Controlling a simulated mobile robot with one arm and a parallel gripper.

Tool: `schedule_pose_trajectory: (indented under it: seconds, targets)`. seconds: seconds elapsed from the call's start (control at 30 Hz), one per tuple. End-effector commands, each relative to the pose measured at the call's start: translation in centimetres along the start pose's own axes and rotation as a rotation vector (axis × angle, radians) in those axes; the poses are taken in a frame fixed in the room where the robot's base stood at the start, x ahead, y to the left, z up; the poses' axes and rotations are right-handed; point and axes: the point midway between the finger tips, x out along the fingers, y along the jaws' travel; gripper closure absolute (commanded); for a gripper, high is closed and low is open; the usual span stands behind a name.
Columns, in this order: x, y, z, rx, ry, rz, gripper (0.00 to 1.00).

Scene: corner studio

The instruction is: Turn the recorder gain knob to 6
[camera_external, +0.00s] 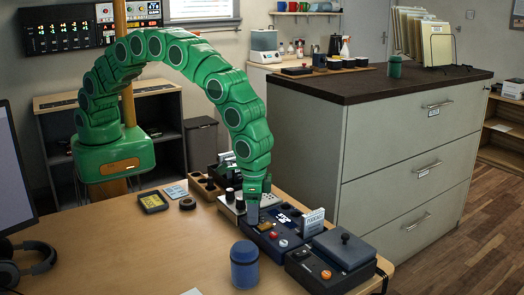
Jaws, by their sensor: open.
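A row of small desktop units stands along the right edge of the wooden desk. A dark blue unit (280,227) has pale markings, a red button and an orange-lit patch. A whitish panel (269,208) with dark dots sits beside it, partly behind my gripper. I cannot tell which unit is the recorder, and the gain knob and its scale are too small to make out.
A blue lidded canister (244,265) stands close in front of the units. A dark box with an orange button (328,263) and a small white sign (313,221) stand to the right. The desk's middle is clear.

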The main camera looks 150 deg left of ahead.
Motion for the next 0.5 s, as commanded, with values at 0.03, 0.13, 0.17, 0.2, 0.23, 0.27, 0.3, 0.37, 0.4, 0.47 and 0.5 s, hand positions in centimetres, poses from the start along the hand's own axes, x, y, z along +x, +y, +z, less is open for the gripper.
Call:
schedule_pose_trajectory:
  seconds: [0.03, 0.13, 0.17, 0.2, 0.23, 0.27, 0.3, 0.37, 0.4, 0.47, 0.5]
  targets:
    - [-0.03, 0.01, -0.02, 0.0, 0.001, 0.0, 0.45]
    - [-0.06, 0.02, -0.02, 0.0, 0.001, 0.001, 0.45]
    - [-0.06, 0.02, -0.02, 0.0, 0.001, 0.001, 0.5]
    - [-0.07, 0.03, -0.02, 0.0, 0.001, 0.001, 0.56]
    - [-0.07, 0.03, -0.02, 0.0, 0.001, 0.001, 0.61]
    - [-0.08, 0.03, -0.03, 0.0, 0.001, 0.001, 0.65]
    - [-0.09, 0.04, -0.03, 0.0, 0.001, 0.001, 0.71]
    - [-0.09, 0.04, -0.03, 0.0, 0.001, 0.001, 0.81]
    - [-0.09, 0.04, -0.03, 0.0, 0.001, 0.001, 0.87]
    - [-0.09, 0.04, -0.03, 0.0, 0.001, 0.001, 0.96]
    - [-0.09, 0.05, -0.02, 0.0, 0.001, 0.001, 1.0]
